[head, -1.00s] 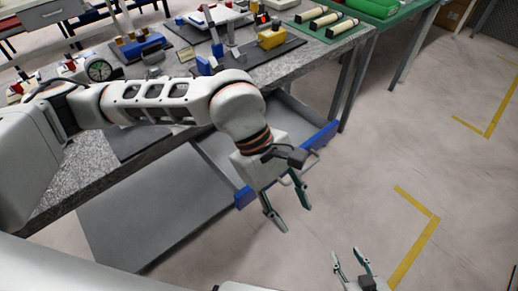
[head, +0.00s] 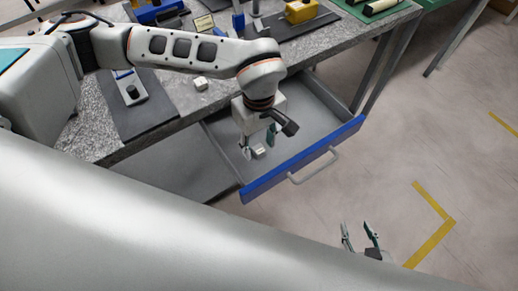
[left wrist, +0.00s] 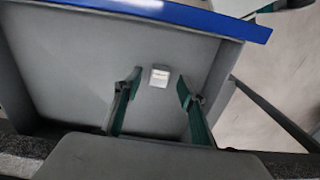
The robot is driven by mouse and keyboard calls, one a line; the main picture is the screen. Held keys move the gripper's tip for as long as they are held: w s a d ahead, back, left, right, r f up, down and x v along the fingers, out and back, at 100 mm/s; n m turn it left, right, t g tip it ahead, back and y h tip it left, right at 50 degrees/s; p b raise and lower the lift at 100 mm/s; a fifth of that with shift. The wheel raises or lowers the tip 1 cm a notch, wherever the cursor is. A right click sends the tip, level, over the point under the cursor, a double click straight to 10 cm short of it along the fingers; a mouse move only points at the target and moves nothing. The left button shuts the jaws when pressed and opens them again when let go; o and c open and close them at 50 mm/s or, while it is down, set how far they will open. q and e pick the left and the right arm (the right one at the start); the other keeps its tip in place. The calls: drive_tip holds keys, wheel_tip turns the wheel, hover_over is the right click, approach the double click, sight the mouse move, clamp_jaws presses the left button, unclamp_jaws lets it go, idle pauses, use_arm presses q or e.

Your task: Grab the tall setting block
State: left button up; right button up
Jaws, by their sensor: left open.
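A small pale block (head: 258,153), taken as the setting block, stands in the open drawer (head: 309,97). It also shows in the left wrist view (left wrist: 159,78) as a small white block with a grey side, on the drawer's floor. My left gripper (head: 258,147) is open above the drawer and pointing down. In the left wrist view its two fingers (left wrist: 155,95) are apart, with the block beyond the tips and between them; they look clear of it. My right gripper (head: 358,237) is at the bottom of the head view, away from the drawer, fingers apart.
The drawer's blue front (head: 265,181) with its handle (head: 314,168) sticks out from under the grey stone worktop (head: 185,98). Another small white block (head: 201,83) stands on the worktop. A yellow block (head: 300,11) is further back. The floor at right is clear.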

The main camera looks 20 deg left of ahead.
use_arm(q)
drive_tip(key=shift+f, duration=0.8)
clamp_jaws()
drive_tip(key=shift+r, duration=0.1)
